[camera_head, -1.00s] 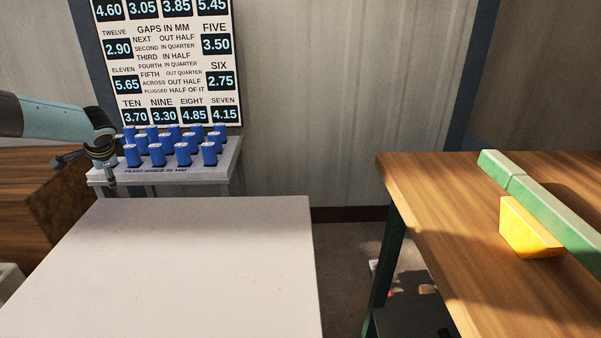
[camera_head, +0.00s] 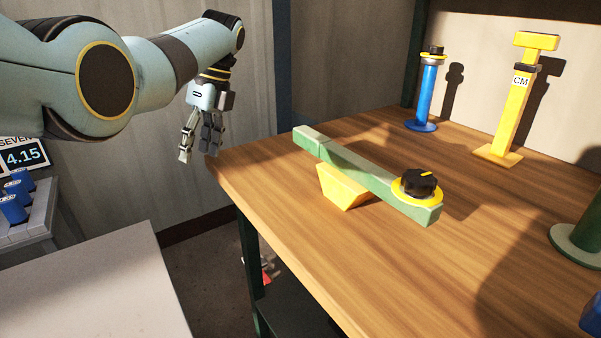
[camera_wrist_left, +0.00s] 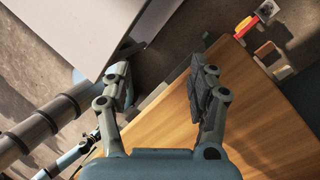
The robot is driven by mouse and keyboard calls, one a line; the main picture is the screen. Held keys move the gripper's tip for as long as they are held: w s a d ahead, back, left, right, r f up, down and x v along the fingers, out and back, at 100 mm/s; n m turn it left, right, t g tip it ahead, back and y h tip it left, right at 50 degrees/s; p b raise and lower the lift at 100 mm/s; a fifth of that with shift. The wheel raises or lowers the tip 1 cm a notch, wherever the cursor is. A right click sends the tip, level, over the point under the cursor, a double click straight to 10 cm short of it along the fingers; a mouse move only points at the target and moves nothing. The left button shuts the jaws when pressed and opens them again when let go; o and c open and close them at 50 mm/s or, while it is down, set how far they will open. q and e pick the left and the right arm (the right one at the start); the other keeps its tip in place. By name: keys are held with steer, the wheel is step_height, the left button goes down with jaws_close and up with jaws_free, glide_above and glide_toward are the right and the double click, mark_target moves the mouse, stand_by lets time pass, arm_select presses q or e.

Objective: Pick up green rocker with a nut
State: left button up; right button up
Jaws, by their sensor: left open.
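The green rocker (camera_head: 352,167) is a long bar resting tilted on a yellow wedge (camera_head: 341,187) on the wooden table. Its near right end is lower and carries a black nut (camera_head: 417,183) on a yellow disc (camera_head: 408,197). My left gripper (camera_head: 199,155) hangs fingers down at the table's left corner, left of the rocker's raised end and clear of it. In the left wrist view its fingers (camera_wrist_left: 160,90) are apart with nothing between them. The rocker is not visible in the wrist view. My right gripper is not in view.
A blue post (camera_head: 427,93) and a yellow post marked CM (camera_head: 507,110) stand at the table's back. A green round-based object (camera_head: 577,240) stands at right. A pale table (camera_head: 85,285) with blue plugs (camera_head: 15,200) beyond is at left. The wooden tabletop (camera_head: 290,240) has free room around the rocker.

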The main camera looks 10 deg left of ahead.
arm_select(q)
steer(key=w+d+r+m+t+h, duration=0.1)
steer(key=d+r+m, duration=0.1)
steer(key=d+r, duration=0.35)
steer(key=w+d+r+m, duration=0.2)
steer(key=d, duration=0.6)
step_height(320, 180, up, 5)
steer(key=m+t+h, duration=0.1)
steer(key=m+h, duration=0.1)
steer(key=m, duration=0.1)
glide_above(322, 138)
steer(key=shift+a+f, duration=0.1)
steer(key=shift+a, duration=0.3)
steer(key=f, duration=0.3)
steer(key=d+f, duration=0.1)
steer(key=f, duration=0.1)
steer(key=shift+f, duration=0.25)
step_height(322, 138, down, 6)
steer(key=shift+s+r, duration=0.1)
steer(key=shift+c, duration=0.3)
jaws_close()
